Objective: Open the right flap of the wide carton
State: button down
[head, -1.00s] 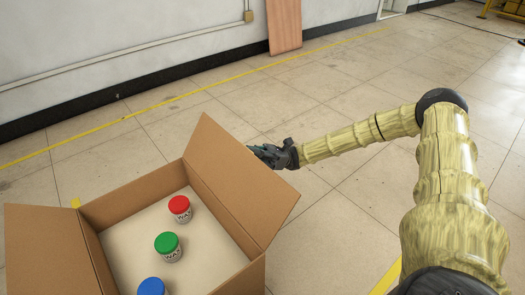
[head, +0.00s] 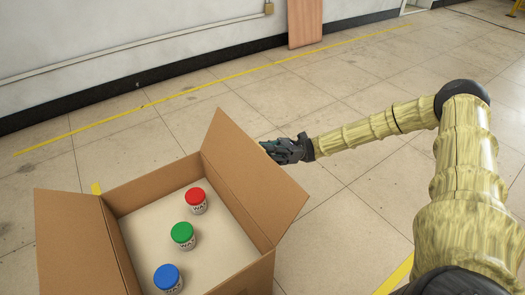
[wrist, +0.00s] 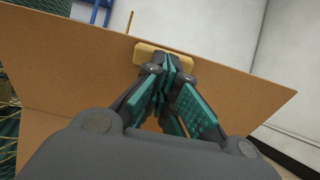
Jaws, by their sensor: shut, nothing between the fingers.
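The wide carton (head: 110,200) is a brown cardboard box, open at the top. Its right flap (head: 255,180) stands up from the right wall and leans a little outward. My gripper (head: 270,149) is on the outer side of this flap, near its far upper part; the fingertips are partly hidden by it. In the wrist view the flap (wrist: 70,75) spans the picture, and my gripper (wrist: 168,62) is shut and empty in front of it. A pale yellow bar (wrist: 145,57) shows behind the fingertips near the flap's edge. I cannot tell whether they touch.
The left flap (head: 75,240) is folded outward. Jars with a red lid (head: 195,196), a green lid (head: 182,232) and a blue lid (head: 167,276) stand inside the carton. The tiled floor (head: 345,180) right of the carton is clear. A wooden board (head: 305,22) leans on the back wall.

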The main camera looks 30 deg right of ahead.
jog(key=v, duration=1.3)
jog(key=shift+d+f+p, duration=0.2)
jog(key=shift+f+p, duration=0.1)
jog(key=shift+p, duration=0.1)
